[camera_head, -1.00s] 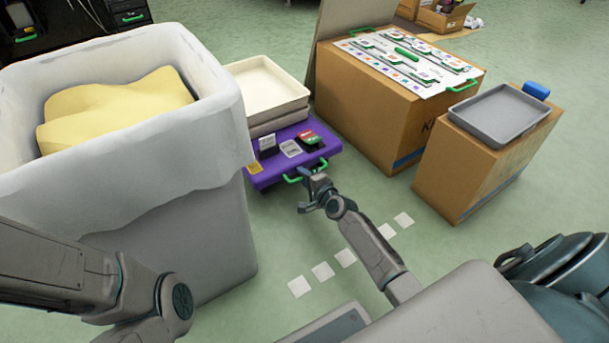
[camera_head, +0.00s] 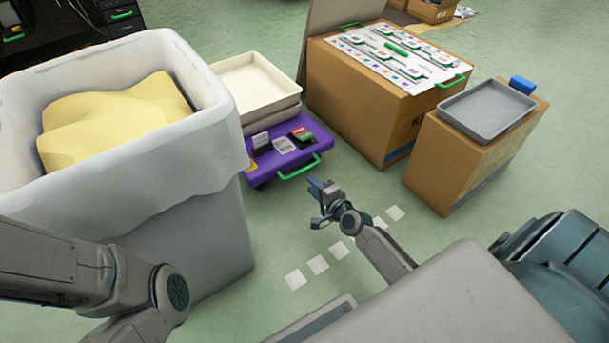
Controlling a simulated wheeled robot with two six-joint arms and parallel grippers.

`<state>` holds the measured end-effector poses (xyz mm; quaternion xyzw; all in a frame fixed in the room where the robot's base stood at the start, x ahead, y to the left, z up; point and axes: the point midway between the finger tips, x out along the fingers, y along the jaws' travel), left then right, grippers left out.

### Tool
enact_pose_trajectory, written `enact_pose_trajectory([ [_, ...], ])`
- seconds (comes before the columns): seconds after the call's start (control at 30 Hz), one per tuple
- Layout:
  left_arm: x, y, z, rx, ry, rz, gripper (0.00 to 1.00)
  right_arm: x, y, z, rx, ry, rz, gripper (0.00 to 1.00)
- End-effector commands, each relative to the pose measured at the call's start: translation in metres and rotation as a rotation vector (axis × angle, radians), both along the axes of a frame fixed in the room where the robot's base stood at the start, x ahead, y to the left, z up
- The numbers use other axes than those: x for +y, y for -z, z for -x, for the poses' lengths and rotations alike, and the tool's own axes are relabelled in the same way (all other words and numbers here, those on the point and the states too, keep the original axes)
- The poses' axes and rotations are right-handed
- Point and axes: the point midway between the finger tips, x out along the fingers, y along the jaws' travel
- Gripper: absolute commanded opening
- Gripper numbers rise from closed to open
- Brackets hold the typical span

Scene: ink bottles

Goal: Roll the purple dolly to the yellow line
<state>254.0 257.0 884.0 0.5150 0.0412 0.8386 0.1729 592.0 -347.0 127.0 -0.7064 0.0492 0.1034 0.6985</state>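The purple dolly (camera_head: 263,174) is a low platform on the floor between the white-lined bin and the large carton. Its green handle (camera_head: 298,167) faces me. Cream trays (camera_head: 258,82) stand at its back, and small boxes and cards lie on its front part. My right gripper (camera_head: 314,205) is in front of the handle, apart from it, with its fingers spread and nothing between them. My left arm shows at lower left, but its gripper is out of view. I see no yellow line; a row of white floor squares (camera_head: 318,265) lies nearer me.
The bin (camera_head: 195,235) with yellow contents stands close on the left. A large carton (camera_head: 360,110) with a patterned board and a smaller carton (camera_head: 445,170) bearing a grey tray (camera_head: 487,108) stand on the right.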

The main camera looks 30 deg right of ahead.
Motion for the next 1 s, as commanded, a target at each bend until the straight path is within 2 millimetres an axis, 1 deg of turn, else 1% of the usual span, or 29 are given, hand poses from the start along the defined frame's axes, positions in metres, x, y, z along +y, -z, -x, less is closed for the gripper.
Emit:
enact_pose_trajectory([
  [0.03,0.000,-0.002,0.000,0.000,0.000,0.000,0.36,-0.001,-0.001,0.005,0.002,0.000,0.001,0.30],
  [0.1,0.000,-0.003,0.000,-0.001,0.000,0.000,0.36,-0.001,-0.001,0.009,0.002,0.000,0.000,0.30],
  [0.4,0.000,-0.003,0.000,-0.001,-0.001,0.001,0.36,-0.001,-0.001,0.012,0.002,0.000,0.000,0.30],
  [0.43,0.000,-0.003,0.000,-0.001,-0.001,0.001,0.36,-0.001,-0.001,0.012,0.002,0.000,0.000,0.28],
  [0.53,0.000,-0.005,0.000,-0.001,-0.001,0.001,0.36,0.000,-0.008,0.006,-0.002,-0.004,0.001,0.09],
  [0.57,0.000,-0.007,0.000,-0.002,-0.001,0.001,0.36,0.002,-0.013,0.000,-0.003,-0.008,-0.001,0.03],
  [0.6,0.000,-0.010,0.001,-0.002,-0.002,0.001,0.36,0.004,-0.023,-0.010,-0.008,-0.014,-0.002,0.00],
  [0.67,0.000,-0.016,0.001,-0.005,-0.002,0.002,0.36,0.009,-0.043,-0.030,-0.012,-0.025,-0.003,0.00],
  [0.7,0.000,-0.021,0.002,-0.009,-0.002,0.002,0.36,0.012,-0.057,-0.046,-0.012,-0.031,-0.004,0.00],
  [0.8,0.001,-0.029,0.004,-0.023,-0.005,0.006,0.36,0.017,-0.092,-0.081,-0.005,-0.034,-0.002,0.00],
  [0.9,0.001,-0.034,0.006,-0.036,-0.008,0.009,0.36,0.019,-0.119,-0.109,0.006,-0.023,-0.003,0.00],
  [1.0,0.001,-0.037,0.007,-0.041,-0.008,0.011,0.36,0.019,-0.135,-0.125,0.015,-0.008,-0.002,0.00],
])
